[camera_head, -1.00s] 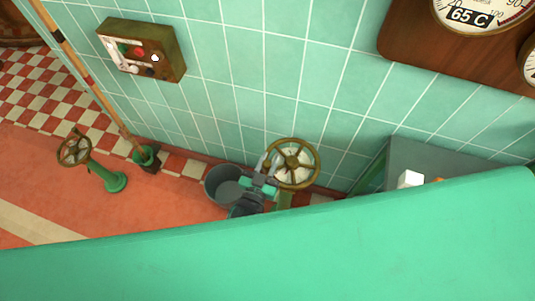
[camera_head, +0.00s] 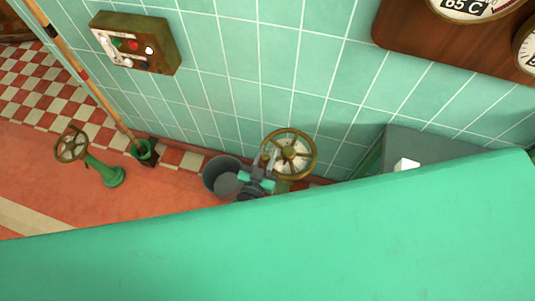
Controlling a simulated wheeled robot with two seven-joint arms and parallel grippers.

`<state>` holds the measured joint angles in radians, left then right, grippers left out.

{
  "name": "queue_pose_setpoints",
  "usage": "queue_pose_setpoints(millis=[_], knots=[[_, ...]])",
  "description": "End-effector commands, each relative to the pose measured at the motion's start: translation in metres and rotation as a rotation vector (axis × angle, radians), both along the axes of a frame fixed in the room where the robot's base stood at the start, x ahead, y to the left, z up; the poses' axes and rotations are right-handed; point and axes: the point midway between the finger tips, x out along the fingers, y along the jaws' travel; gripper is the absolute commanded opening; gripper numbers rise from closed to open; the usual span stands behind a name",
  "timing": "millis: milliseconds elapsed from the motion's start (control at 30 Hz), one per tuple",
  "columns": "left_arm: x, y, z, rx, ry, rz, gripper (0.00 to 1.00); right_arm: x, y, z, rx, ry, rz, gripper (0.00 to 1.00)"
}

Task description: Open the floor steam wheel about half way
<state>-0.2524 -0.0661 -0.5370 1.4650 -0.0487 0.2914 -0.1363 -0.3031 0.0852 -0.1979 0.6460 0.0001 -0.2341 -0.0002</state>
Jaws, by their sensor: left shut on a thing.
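A brass spoked handwheel (camera_head: 302,134) with a pale dial behind its spokes stands low by the tiled wall, right of the middle. My left gripper (camera_head: 267,158), grey with teal patches, is shut on the left side of its rim. The gripper hides that part of the rim, and the wheel's stand is mostly hidden. A second brass wheel (camera_head: 72,145) sits tilted on a green floor stand (camera_head: 108,174) at the left, apart from my gripper. My right gripper is out of view.
A control box (camera_head: 138,43) with coloured buttons hangs on the wall. Wall gauges (camera_head: 470,8) show at the upper right, above a grey box-like top (camera_head: 425,148). Orange floor lies open at the left.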

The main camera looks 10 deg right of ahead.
Motion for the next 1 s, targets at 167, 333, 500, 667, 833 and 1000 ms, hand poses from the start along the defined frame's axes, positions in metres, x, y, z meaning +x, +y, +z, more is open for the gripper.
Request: queue_pose_setpoints(millis=[167,333,500,667,833,1000], knots=[[0.0002,0.0072,-0.0040,0.007,0.003,0.007,0.00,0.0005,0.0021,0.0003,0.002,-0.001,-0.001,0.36],[0.0001,0.0072,-0.0041,0.008,0.004,0.007,0.00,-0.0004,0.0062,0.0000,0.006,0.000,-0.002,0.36],[0.0000,0.0072,-0.0043,0.007,0.004,0.007,0.00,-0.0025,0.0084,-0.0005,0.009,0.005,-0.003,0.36],[0.0000,0.0072,-0.0044,0.007,0.004,0.007,0.28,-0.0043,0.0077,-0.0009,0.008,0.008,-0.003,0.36],[0.0000,0.0051,-0.0034,0.006,0.004,0.005,0.46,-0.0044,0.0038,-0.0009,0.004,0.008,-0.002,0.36],[0.0001,0.0034,-0.0021,0.004,0.002,0.003,0.46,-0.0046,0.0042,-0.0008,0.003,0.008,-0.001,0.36]])
